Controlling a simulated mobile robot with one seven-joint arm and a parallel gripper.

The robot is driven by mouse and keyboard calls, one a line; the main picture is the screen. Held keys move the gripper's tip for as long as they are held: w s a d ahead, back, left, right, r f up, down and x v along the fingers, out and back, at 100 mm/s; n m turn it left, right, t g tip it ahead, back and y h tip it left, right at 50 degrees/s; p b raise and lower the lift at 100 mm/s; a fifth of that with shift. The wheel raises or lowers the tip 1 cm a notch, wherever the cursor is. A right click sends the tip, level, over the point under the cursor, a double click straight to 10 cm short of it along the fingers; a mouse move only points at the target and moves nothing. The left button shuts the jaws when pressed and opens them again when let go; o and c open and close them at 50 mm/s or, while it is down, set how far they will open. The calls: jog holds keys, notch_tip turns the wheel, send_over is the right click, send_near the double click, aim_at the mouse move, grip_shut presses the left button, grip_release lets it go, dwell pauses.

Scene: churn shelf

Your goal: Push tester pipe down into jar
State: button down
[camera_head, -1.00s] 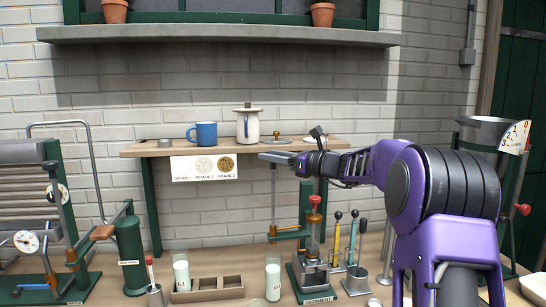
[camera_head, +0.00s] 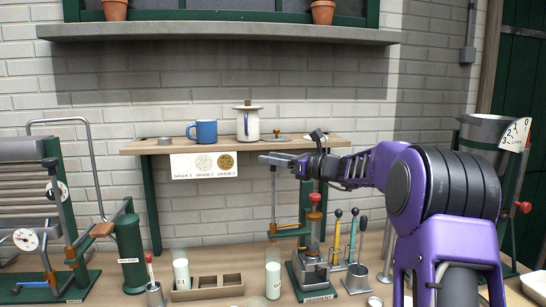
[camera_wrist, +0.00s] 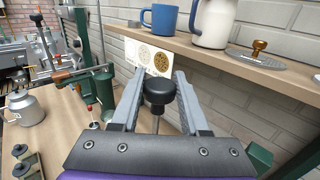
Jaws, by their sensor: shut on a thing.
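My gripper (camera_head: 268,158) reaches in from the right, level with the shelf front. In the wrist view, its fingers (camera_wrist: 158,84) are shut around a black knob (camera_wrist: 160,91) on top of a thin metal rod, which I take to be the tester pipe. In the head view, the pipe (camera_head: 273,200) hangs upright below my gripper, passing beside a bracket with an orange-brown part (camera_head: 284,233). A clear jar (camera_head: 273,284) with white liquid stands on the bench below. Whether the pipe's lower end is inside the jar is hard to tell.
A wooden shelf (camera_head: 225,147) holds a blue mug (camera_head: 203,130) and a white pot (camera_head: 247,125). A second jar (camera_head: 181,274) and a wooden compartment tray (camera_head: 208,289) stand left. A press (camera_head: 314,265) stands close right, with tools (camera_head: 355,262) beyond.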

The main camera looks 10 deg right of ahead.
jog(key=b, duration=0.7)
send_over(274, 233)
jog(key=f, duration=1.5)
jog(key=shift+w+a+f, duration=0.1)
jog(key=shift+w+f, duration=0.15)
jog(key=shift+f, duration=0.1)
jog(key=shift+c, duration=2.1)
grip_release()
jog(key=v, duration=1.7)
jog(key=shift+s+p, duration=0.2)
jog(key=shift+p, duration=0.15)
